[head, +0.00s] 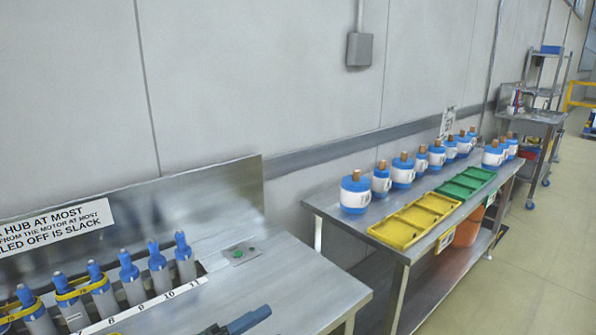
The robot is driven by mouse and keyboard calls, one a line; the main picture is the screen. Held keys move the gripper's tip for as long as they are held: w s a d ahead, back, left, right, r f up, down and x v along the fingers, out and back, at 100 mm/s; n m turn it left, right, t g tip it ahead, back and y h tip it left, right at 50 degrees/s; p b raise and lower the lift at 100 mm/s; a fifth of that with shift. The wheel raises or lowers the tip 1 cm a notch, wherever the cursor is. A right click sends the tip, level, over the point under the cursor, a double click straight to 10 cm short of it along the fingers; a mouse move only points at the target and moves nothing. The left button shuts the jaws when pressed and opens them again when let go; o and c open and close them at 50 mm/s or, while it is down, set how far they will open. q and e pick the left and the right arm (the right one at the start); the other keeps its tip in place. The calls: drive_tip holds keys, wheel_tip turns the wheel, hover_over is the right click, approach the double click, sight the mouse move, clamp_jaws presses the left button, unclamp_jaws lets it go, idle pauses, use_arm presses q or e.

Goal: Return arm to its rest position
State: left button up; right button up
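Neither of my arms can be clearly made out in the head view, and no pair of gripper fingers shows. A dark and blue part (245,321) is cut off by the bottom edge, over the front of the near steel table (290,285). I cannot tell whether it is a tool or a piece of my own arm. No held object is visible.
Several grey cylinders with blue tops (158,267) stand in a numbered rack at the left. A plate with green buttons (240,253) lies behind. On the second table (340,222) are white-and-blue containers (355,194), a yellow tray (405,232) and a green tray (462,187). Floor (540,270) is clear at right.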

use_arm(q)
drive_tip(key=s+a+f+n+y, duration=0.4)
drive_tip(key=s+f+n+y, duration=0.3)
drive_tip(key=n, duration=0.6)
drive_tip(key=s+a+f+n+y+p, duration=0.1)
drive_tip(key=s+a+f+n+y, duration=0.3)
drive_tip(key=s+f+n+y, duration=0.3)
wheel_tip(320, 180, down, 4)
drive_tip(key=s+n, duration=0.2)
drive_tip(key=n, duration=0.3)
drive_tip(key=shift+n, duration=0.4)
drive_tip(key=shift+a, duration=0.1)
drive_tip(key=shift+c, duration=0.3)
